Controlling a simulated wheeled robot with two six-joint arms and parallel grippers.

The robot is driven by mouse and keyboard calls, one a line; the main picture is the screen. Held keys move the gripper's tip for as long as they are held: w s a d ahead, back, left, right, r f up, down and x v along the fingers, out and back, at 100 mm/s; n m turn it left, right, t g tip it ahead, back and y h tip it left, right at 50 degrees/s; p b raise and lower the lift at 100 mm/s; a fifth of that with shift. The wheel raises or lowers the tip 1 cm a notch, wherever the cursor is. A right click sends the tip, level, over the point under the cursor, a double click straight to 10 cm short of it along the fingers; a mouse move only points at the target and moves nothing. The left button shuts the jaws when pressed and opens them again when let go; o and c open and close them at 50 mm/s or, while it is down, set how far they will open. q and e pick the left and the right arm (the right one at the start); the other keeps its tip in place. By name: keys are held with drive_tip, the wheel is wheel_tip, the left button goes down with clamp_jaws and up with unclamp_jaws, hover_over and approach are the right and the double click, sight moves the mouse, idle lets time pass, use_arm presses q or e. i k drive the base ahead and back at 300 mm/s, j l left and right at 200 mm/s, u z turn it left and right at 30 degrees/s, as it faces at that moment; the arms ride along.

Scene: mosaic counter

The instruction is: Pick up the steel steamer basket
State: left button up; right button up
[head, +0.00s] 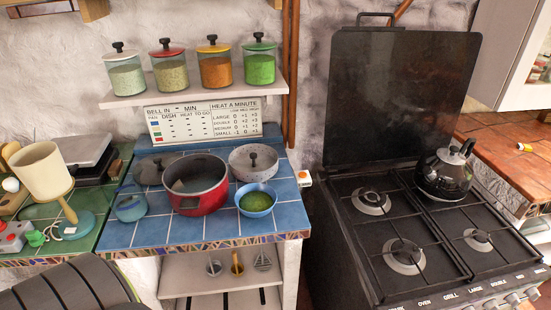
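A round silver-grey vessel with a speckled, perforated-looking wall and a dark central knob (253,162) stands on the blue tiled counter (160,233), right of the red pot. It looks like the steel steamer basket. Its lower front is partly hidden by a blue bowl with green contents (256,200). The open red pot (199,186) stands close on its left. Neither of my grippers shows in the head view.
A grey lid (149,171) and small blue pot (130,208) stand left of the red pot. A shelf (195,90) with several jars overhangs the counter's back. Right is a stove (395,235) with a raised lid and black kettle (444,176). The counter's front strip is clear.

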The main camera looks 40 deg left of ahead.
sight(251, 163)
drive_tip(key=k+j, duration=0.75)
drive_tip(key=k, duration=0.15)
